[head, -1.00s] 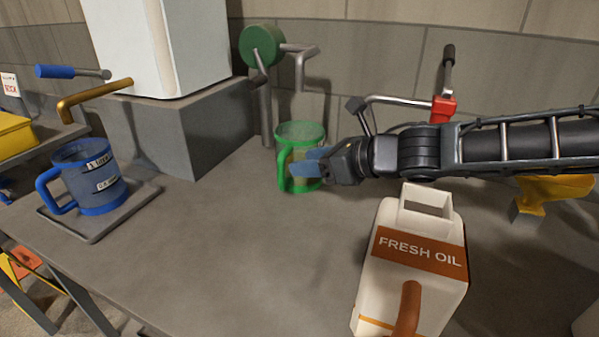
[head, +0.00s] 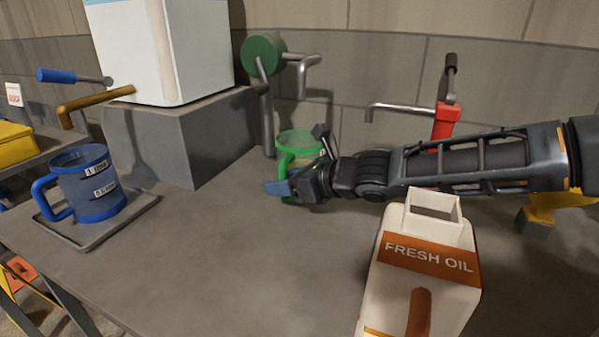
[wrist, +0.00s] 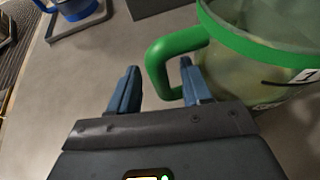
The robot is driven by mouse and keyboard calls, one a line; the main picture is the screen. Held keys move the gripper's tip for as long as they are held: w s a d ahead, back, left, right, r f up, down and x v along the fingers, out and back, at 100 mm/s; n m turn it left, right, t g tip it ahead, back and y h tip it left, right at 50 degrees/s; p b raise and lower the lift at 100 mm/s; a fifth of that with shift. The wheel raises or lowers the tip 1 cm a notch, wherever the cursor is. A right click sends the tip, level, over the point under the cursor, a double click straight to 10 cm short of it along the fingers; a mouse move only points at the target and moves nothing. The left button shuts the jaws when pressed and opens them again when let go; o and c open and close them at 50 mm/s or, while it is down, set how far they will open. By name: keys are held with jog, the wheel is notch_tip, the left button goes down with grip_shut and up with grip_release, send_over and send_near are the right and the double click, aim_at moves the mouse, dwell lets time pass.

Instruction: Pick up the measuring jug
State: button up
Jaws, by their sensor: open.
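A green-rimmed clear measuring jug (head: 299,140) stands on the worktop beneath the green-wheeled tap; my gripper hides its lower part in the head view. In the wrist view its green handle (wrist: 158,68) is at the upper middle and its body (wrist: 270,70) at the right. My gripper (head: 272,188) is open and empty, low in front of the jug. In the wrist view its fingers (wrist: 160,75) appear on either side of the handle, the right one seen inside the loop; I cannot tell the exact depth. A blue measuring jug (head: 88,185) stands at the left on a grey tray (head: 135,208).
A white FRESH OIL jug (head: 425,285) stands in front of my arm. A green-wheeled tap (head: 265,52), a red-bodied tap (head: 446,115) and a brass spout (head: 92,101) stand along the back. A grey block (head: 190,135) is left of the green jug. The worktop's middle is clear.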

jog(key=shift+w+a+f, duration=0.15)
jog(key=shift+w+a, duration=0.05)
jog(key=shift+a, duration=0.1)
grip_shut()
dwell(0.6)
